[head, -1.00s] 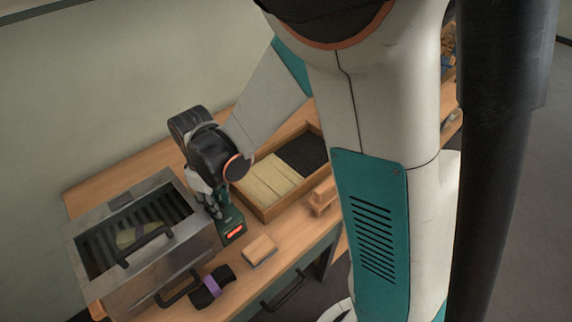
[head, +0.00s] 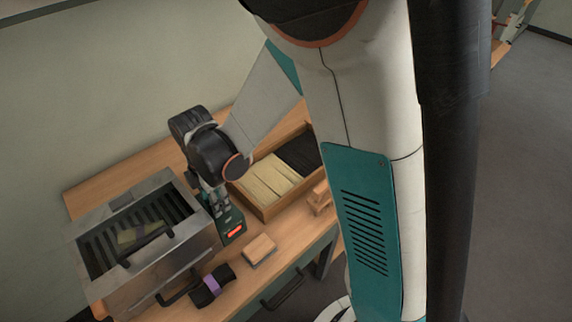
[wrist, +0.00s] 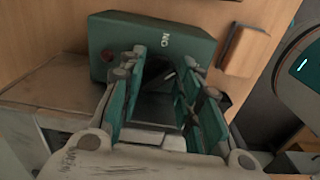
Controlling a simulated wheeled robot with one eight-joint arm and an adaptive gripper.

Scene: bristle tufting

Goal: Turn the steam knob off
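A dark green control box (head: 231,226) with a lit red display stands at the right side of the metal steam box (head: 196,247). In the wrist view the green box (wrist: 185,42) lies just ahead of my gripper (wrist: 161,75). My gripper is open, its two green-padded fingers apart in front of the box. A dark, narrow part shows between the fingers; I cannot tell whether it is the steam knob or which way it points. In the head view my gripper (head: 216,203) is at the box's upper side, its tips partly hidden.
The steam box has a slatted top with a pale greenish piece (head: 140,232) in it. A dark bundle with a purple band (head: 211,286) lies in front. A small wooden block (head: 259,249) lies on the wooden bench (head: 120,167). A divided wooden tray (head: 273,209) holds pale and black bristles.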

